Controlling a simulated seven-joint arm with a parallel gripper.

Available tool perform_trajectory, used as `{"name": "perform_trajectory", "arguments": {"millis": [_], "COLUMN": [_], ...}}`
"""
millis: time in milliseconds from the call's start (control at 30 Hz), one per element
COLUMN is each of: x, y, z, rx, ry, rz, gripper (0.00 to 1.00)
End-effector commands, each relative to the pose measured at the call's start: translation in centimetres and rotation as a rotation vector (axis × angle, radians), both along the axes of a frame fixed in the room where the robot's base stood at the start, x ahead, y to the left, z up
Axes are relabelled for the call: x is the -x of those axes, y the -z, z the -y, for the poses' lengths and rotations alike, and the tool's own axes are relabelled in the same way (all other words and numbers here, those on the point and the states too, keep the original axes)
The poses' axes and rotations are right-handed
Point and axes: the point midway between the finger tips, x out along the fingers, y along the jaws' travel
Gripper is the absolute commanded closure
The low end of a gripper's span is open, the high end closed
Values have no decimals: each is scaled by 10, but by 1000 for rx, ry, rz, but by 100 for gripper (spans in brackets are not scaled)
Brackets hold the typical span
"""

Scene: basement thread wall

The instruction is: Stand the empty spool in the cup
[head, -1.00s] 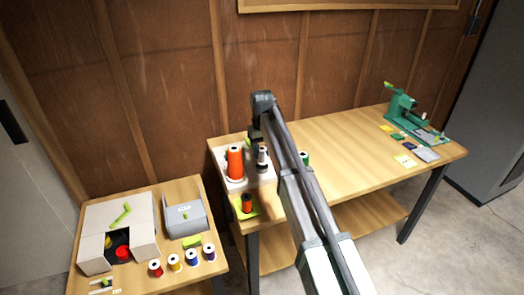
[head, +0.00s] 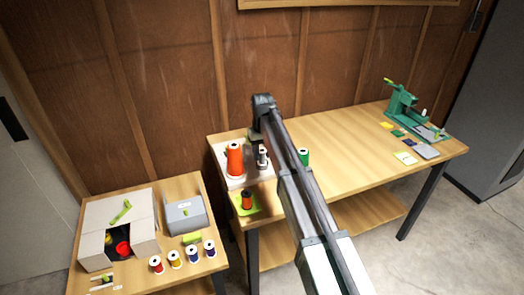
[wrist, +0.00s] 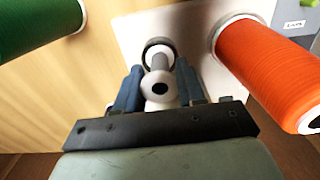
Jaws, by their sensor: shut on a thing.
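The empty spool (wrist: 157,88), white with a grey core and a dark centre hole, stands between the blue fingers of my gripper (wrist: 157,92). The fingers are shut on it. In the wrist view its far end lines up with a dark round cup rim (wrist: 159,45); I cannot tell whether that end is inside the cup or just above it. In the head view the spool (head: 262,158) looks upright beside a large orange thread cone, partly hidden by my arm. The cup is too hidden to make out there.
A green spool (head: 304,157) is on the other side. A small dark and orange spool (head: 247,201) sits on a green mat in front. The table's middle is clear; a green machine (head: 402,105) stands far right.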

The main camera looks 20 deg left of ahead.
Motion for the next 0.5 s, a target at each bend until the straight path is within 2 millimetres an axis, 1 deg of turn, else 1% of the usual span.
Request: {"name": "perform_trajectory", "arguments": {"millis": [300,500], "x": [0,0], "y": [10,12], "z": [0,0], "rx": [1,1], "ry": [0,0], "rz": [-1,-1], "gripper": [78,78]}}
